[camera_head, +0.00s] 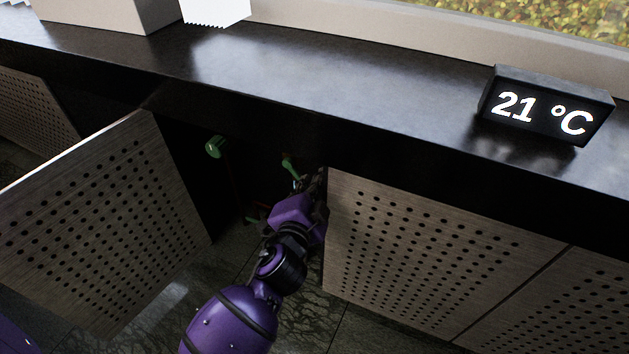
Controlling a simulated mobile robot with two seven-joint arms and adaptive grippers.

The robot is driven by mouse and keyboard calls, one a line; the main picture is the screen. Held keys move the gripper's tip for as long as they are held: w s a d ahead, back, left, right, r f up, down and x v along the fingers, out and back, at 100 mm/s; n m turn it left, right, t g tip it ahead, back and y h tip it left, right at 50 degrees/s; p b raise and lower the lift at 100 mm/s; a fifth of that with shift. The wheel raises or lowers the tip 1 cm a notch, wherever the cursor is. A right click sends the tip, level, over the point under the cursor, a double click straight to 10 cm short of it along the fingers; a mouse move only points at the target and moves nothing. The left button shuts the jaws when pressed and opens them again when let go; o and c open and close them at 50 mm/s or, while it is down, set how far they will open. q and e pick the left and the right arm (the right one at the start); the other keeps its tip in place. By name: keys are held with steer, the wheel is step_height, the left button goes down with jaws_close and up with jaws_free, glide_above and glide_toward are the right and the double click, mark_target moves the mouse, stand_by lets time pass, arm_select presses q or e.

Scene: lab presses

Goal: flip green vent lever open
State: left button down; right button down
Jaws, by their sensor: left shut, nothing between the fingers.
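A small green lever (291,168) shows in the dark opening under the counter, close to the edge of the right perforated panel. A round green knob (214,147) sits further left in the same opening; I cannot tell which of the two is the vent lever. My left gripper (318,180) is shut and empty, just right of the small green lever. It is dark and partly lost in shadow, and I cannot tell whether it touches the lever. My purple wrist hides what lies below the lever. My right gripper is not in view.
A perforated door (110,215) stands swung out on the left. A perforated panel (430,250) closes the right side, near my wrist. The black counter (330,85) overhangs the opening and carries a temperature display (545,108). A reddish part (252,212) shows low in the opening.

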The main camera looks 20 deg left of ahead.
arm_select(q)
steer(key=shift+a+f+m+y, duration=0.15)
steer(key=shift+a+f+m, duration=0.05)
steer(key=shift+f+m, duration=0.25)
steer(key=shift+a+f+m+y, duration=0.15)
steer(key=shift+f+m, duration=0.2)
steer(key=shift+f, duration=0.1)
steer(key=shift+s, duration=0.2)
